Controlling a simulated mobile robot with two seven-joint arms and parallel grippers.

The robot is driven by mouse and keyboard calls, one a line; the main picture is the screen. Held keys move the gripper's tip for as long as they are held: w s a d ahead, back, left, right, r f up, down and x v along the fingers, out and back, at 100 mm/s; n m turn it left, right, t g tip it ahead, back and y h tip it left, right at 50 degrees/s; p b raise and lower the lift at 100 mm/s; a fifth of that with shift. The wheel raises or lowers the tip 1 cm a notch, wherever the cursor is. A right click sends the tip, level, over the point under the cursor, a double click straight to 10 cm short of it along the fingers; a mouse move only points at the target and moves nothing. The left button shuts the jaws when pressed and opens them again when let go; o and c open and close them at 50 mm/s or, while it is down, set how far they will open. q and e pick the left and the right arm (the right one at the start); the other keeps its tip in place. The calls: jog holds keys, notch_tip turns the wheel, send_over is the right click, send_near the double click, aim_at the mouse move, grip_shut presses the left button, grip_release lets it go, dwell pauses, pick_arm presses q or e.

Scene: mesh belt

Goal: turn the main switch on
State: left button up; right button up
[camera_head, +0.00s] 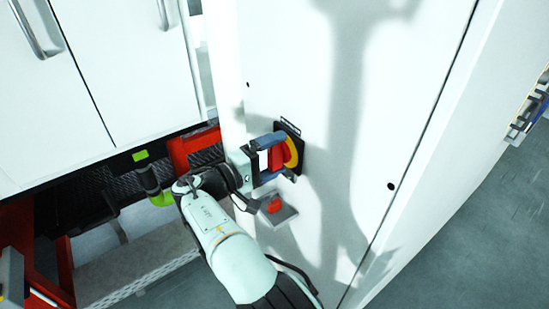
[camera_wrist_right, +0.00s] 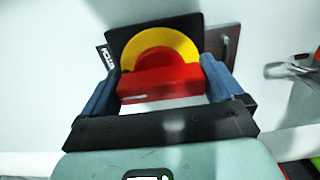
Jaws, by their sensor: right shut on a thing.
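The main switch (camera_head: 291,151) is a red handle on a yellow disc with a black square backplate, mounted on a white cabinet panel. In the right wrist view the red handle (camera_wrist_right: 160,82) lies across the picture in front of the yellow disc (camera_wrist_right: 160,47). My right gripper (camera_head: 275,158) is at the switch, its two blue fingers on either side of the red handle, shut on it. The fingers also show in the right wrist view (camera_wrist_right: 160,88).
A grey plate with a red part (camera_head: 275,206) sits on the panel just below the switch. White cabinet doors (camera_head: 110,60) with handles stand at the upper left. A dark belt and red frame (camera_head: 190,148) lie behind my right arm. Grey floor is open at the right.

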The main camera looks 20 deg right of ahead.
dwell(0.5)
jog(key=o, duration=0.7)
jog(key=shift+a, duration=0.1)
jog(key=v, duration=1.3)
jog(key=shift+a, duration=0.2)
